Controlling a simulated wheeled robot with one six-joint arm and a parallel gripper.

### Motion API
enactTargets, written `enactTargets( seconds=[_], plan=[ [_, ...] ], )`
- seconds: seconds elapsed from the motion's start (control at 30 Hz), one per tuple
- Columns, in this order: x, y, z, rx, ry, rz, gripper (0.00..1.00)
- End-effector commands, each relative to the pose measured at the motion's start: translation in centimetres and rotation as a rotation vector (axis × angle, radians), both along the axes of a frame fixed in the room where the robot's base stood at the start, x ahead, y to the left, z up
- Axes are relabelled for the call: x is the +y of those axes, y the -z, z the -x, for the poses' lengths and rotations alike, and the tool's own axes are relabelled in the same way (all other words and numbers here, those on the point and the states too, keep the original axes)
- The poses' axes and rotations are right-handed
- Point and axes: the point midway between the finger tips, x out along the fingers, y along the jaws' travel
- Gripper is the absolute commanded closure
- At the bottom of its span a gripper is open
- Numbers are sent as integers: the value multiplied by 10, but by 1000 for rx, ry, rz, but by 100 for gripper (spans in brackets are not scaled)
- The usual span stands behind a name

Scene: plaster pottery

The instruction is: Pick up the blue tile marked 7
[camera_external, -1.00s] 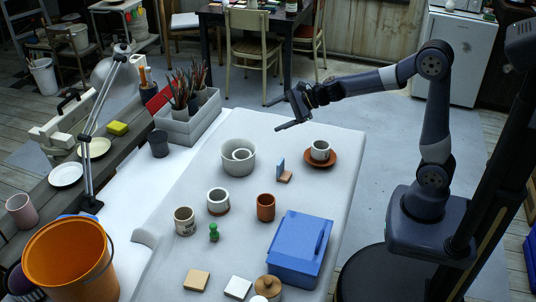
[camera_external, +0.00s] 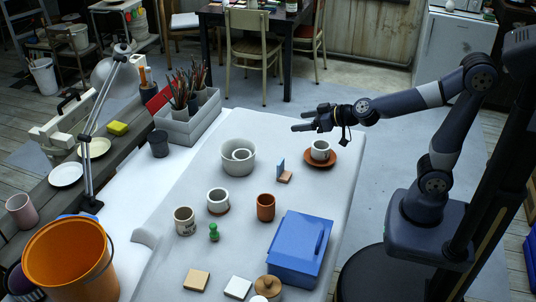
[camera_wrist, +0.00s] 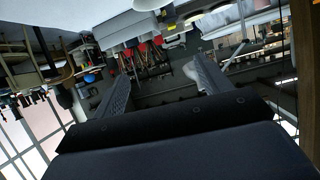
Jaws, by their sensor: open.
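A thin blue tile (camera_external: 280,169) stands on edge beside a small tan block (camera_external: 286,177) on the pale table. It appears to touch the block. No number is readable on it at this size. My gripper (camera_external: 298,121) is open and empty, in the air above the far end of the table, beyond the tile in the picture. Its two fingers are also spread apart in the wrist view (camera_wrist: 160,68), with nothing between them. I cannot make out the tile in the wrist view.
Close to the tile stand a white cup (camera_external: 320,150) on a brown saucer (camera_external: 333,163) and nested grey bowls (camera_external: 226,166). A terracotta cup (camera_external: 265,207), a lidded blue box (camera_external: 285,262) and a green pawn-like piece (camera_external: 214,232) stand nearer the camera. The table's far left is clear.

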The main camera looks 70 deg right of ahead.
Motion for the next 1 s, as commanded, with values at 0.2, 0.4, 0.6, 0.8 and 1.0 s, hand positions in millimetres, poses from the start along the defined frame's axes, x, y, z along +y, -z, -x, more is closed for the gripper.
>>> enactTargets(
  seconds=[0.2, 0.4, 0.6, 0.8, 1.0],
  plan=[
    [-1, 12, 2, -1, -9, 56, 27],
    [0, 26, 2, -2, -13, 50, 27],
    [0, 75, 3, 10, -15, 50, 27],
    [0, 135, 3, 7, -16, 46, 27],
    [0, 162, 2, -2, -14, 45, 27]
  ],
)
